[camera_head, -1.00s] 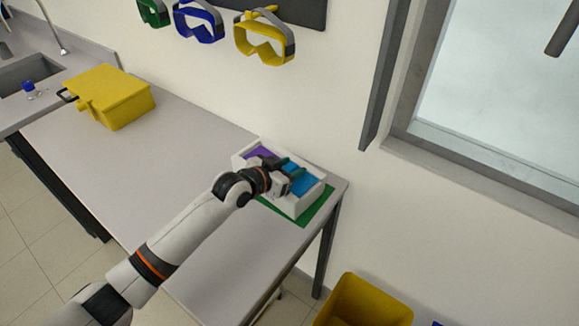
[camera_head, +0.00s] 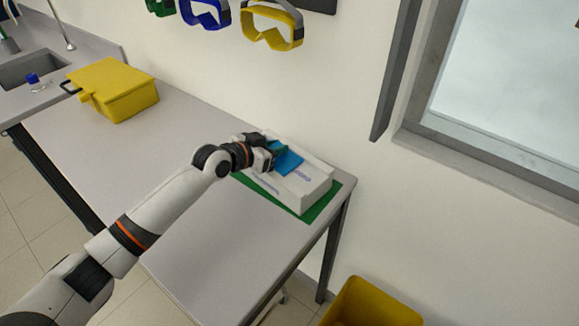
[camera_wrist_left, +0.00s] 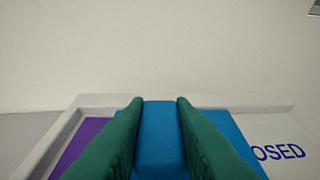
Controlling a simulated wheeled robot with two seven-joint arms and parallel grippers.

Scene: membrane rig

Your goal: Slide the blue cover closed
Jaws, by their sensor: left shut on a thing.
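The white membrane rig (camera_head: 312,192) stands on a green mat (camera_head: 326,206) near the right end of the bench. The blue cover (camera_head: 288,163) lies on its top. My left gripper (camera_head: 276,150) is shut on the cover's raised blue handle (camera_wrist_left: 160,135), which stands between the green fingers in the left wrist view. In that view a purple area (camera_wrist_left: 85,143) lies left of the cover, inside the white rim. White surface with the letters "OSED" (camera_wrist_left: 280,153) shows to its right. My arm hides the rig's left end in the head view. My right gripper is not in view.
A yellow box (camera_head: 115,90) stands at the bench's far left, near a sink (camera_head: 30,70). The bench (camera_head: 190,240) between box and rig is clear. A yellow bin (camera_head: 370,305) is below the bench's right end. Goggles (camera_head: 272,28) hang on the wall.

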